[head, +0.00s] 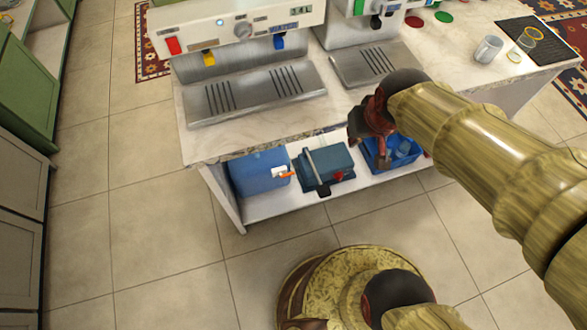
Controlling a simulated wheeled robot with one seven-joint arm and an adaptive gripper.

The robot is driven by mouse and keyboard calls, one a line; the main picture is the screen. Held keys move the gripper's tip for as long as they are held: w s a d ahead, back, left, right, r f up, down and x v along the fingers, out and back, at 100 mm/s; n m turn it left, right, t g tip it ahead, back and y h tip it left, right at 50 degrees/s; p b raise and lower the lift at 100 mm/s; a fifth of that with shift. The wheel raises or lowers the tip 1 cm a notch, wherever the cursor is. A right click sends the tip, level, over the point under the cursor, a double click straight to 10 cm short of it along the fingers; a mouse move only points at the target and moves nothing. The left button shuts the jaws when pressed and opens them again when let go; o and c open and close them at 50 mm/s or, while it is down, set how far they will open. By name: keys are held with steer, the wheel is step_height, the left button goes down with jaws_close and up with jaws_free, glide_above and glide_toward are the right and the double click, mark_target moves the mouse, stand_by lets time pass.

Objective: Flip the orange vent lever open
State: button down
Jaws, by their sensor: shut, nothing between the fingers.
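A small orange lever (285,174) with a white base sticks out from the right side of a blue container (254,170) on the low shelf under the counter. It points to the right, toward a teal machine (327,161) beside it. Its exact angle is too small to tell. My gripper (379,154) is dark red, shut and empty. It points down in front of the counter edge, to the right of the teal machine and well apart from the orange lever. It partly hides a blue crate.
The teal machine has a grey handle, a red knob (338,175) and a black part at its front. The blue crate (408,161) holds clear items at the right. The counter edge (255,148) overhangs the low shelf (270,209). Tiled floor in front is open, left of my base.

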steer(key=w+a+f+t+p, duration=0.1)
steer(key=w+a+f, duration=0.2)
steer(key=f, duration=1)
steer(key=w+a+f+n+t+y+p, duration=0.1)
steer(key=w+a+f, duration=0.3)
steer(key=f, duration=1)
steer(key=w+a+f+n+t+y+p, duration=0.1)
steer(key=a+f, duration=0.4)
steer(key=f, duration=0.8)
steer(key=shift+w+f+t+p, duration=0.2)
steer(key=shift+w+t+p, duration=0.55)
steer(key=shift+w, duration=0.65)
